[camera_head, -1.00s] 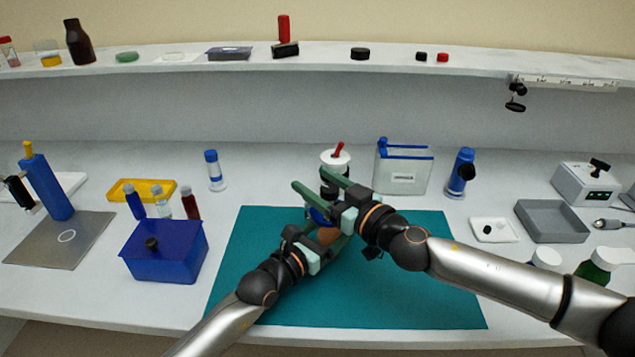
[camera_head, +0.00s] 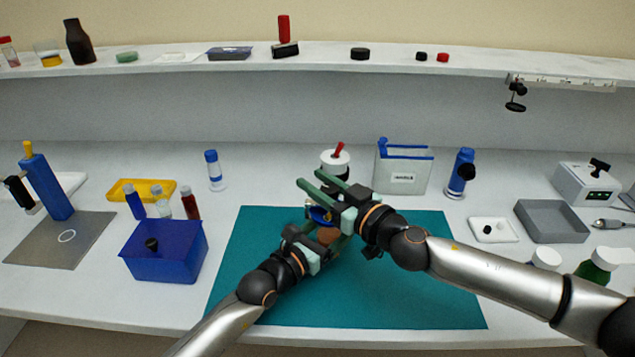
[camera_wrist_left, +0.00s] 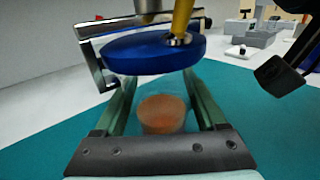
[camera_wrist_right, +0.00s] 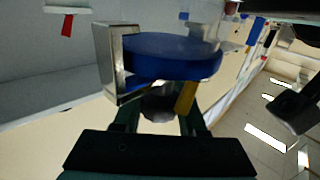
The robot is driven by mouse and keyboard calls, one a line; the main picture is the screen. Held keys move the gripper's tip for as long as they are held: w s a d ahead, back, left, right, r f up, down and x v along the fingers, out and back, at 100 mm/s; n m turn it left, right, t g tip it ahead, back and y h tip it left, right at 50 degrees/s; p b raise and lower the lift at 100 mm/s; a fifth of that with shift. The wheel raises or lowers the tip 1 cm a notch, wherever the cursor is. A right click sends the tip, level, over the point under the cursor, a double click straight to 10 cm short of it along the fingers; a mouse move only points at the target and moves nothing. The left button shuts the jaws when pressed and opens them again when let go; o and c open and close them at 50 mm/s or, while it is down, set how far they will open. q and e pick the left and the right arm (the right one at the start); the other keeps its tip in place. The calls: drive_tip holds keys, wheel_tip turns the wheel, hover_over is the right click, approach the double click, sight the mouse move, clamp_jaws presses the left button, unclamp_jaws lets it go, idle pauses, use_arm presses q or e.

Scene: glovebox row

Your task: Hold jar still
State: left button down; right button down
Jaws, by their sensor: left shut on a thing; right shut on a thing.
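The jar (camera_wrist_left: 163,114) is clear with orange-brown contents and sits between the two fingers of my left gripper (camera_wrist_left: 160,95). The left gripper is shut on its body. Its blue lid (camera_wrist_left: 155,50) is on top; it also shows in the right wrist view (camera_wrist_right: 170,55). A metal bracket (camera_wrist_left: 92,62) stands at the lid's edge, and a yellow rod (camera_wrist_left: 182,20) rises above the lid. My right gripper (camera_head: 310,178) is above the jar, its fingers on a grey cylindrical part (camera_wrist_right: 160,108) beside the yellow piece. In the head view the grippers largely hide the jar (camera_head: 328,236).
The teal mat (camera_head: 400,290) lies under both arms, its right part clear. Behind stand a white pot (camera_head: 334,158) with a red handle and a clear blue-edged container (camera_head: 403,172). A blue box (camera_head: 165,255) is left, a grey tray (camera_head: 548,222) right.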

drive_tip(key=shift+a+t+h, duration=0.1)
drive_tip(key=shift+t+h, duration=0.2)
drive_tip(key=shift+t, duration=0.1)
drive_tip(key=shift+r+m, duration=0.1)
drive_tip(key=shift+m, duration=0.3)
drive_tip(key=m+t+h, duration=0.1)
drive_tip(key=h, duration=0.1)
drive_tip(key=shift+m+t+h, duration=0.3)
drive_tip(key=shift+m+t, duration=0.1)
drive_tip(key=shift+w+d+m+t+h, duration=0.1)
drive_tip(key=shift+d+m+t+h, duration=0.2)
drive_tip(key=shift+m+h, duration=0.4)
drive_tip(key=shift+w+d+m+t+h, duration=0.15)
drive_tip(key=shift+m+t+h, duration=0.25)
drive_tip(key=shift+h, duration=0.55)
drive_tip(key=shift+w+d+m+t+h, duration=0.1)
drive_tip(key=shift+d+m+t+h, duration=0.2)
drive_tip(key=shift+m+h, duration=0.45)
drive_tip(key=shift+h, duration=0.3)
drive_tip(key=shift+c, duration=2.3)
unclamp_jaws()
drive_tip(key=shift+d, duration=0.1)
drive_tip(key=v, duration=0.7)
drive_tip(key=shift+s, duration=0.25)
